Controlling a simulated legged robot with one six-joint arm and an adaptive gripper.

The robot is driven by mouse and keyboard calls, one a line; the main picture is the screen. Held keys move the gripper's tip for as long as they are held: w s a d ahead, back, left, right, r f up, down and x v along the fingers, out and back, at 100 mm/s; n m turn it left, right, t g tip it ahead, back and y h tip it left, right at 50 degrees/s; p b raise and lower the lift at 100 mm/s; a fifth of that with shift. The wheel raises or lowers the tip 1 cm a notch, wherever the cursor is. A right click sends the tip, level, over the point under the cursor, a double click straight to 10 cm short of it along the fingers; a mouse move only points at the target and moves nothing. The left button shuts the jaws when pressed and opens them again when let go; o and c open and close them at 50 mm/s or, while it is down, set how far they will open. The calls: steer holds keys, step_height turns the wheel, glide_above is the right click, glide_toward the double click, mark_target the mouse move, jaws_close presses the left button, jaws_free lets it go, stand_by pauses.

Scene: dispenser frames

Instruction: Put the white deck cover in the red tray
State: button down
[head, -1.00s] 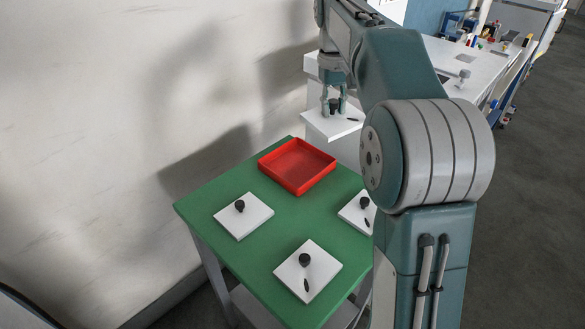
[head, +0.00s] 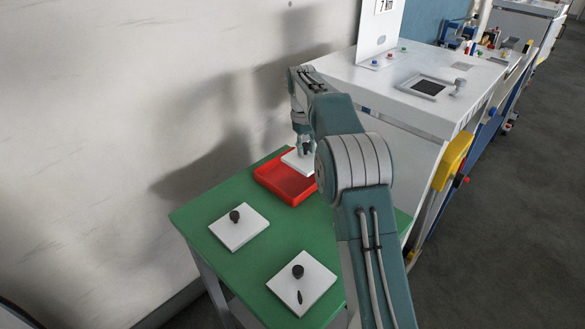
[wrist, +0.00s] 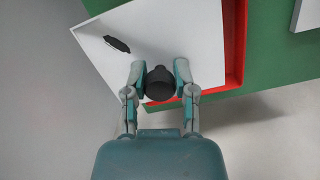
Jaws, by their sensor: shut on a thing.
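My gripper (head: 304,150) is shut on the black knob (wrist: 160,82) of a white deck cover (head: 295,160), a flat square plate with a dark slot. In the head view the plate is over the back right part of the red tray (head: 280,191), partly hidden by my arm. In the wrist view the cover (wrist: 190,35) lies between camera and tray, with the tray's red edge (wrist: 236,40) showing to the right and below. The cover reaches past the tray on the left. I cannot tell whether it touches the rim.
The tray stands on a green table (head: 212,199). Two more white covers with black knobs, one at the left (head: 239,233) and one at the front (head: 312,285), lie on it. A wall is close on the left. A white workbench (head: 420,110) stands behind.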

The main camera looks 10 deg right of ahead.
glide_above(291, 177)
step_height(291, 177, down, 5)
steer(key=shift+a+r, duration=0.15)
steer(key=shift+w+d+f, duration=0.1)
steer(key=shift+f, duration=0.75)
steer(key=shift+w+d+f, duration=0.1)
steer(key=shift+f, duration=0.75)
steer(key=shift+a, duration=0.1)
steer(key=shift+c, duration=2.1)
jaws_free()
steer(key=shift+a, duration=0.1)
